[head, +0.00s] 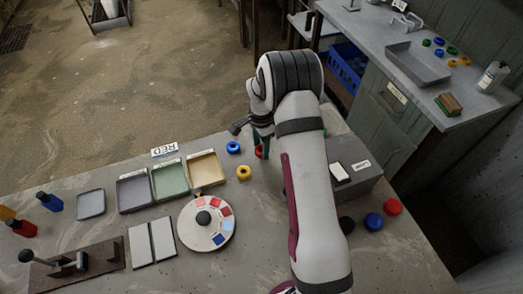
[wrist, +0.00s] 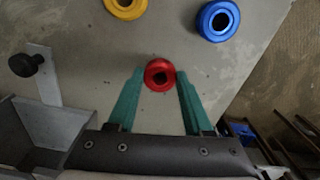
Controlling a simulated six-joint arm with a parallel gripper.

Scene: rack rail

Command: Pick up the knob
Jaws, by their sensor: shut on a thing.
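The red knob (wrist: 149,74) is a round ring with a dark hole in its middle. In the wrist view it sits between the two green fingertips of my gripper (wrist: 161,76), which are shut on its sides. In the head view a small part of the red knob (head: 258,152) shows beside my gripper (head: 263,146), near the far edge of the table; my arm hides the rest. I cannot tell whether the knob touches the table or is just above it.
A blue ring (head: 233,147) and a yellow ring (head: 243,172) lie close by. Grey, green and tan trays (head: 205,168) stand to the left, behind a round dial (head: 192,236). A grey box (head: 366,184) stands right of my arm, with blue and red round pieces (head: 392,207) in front.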

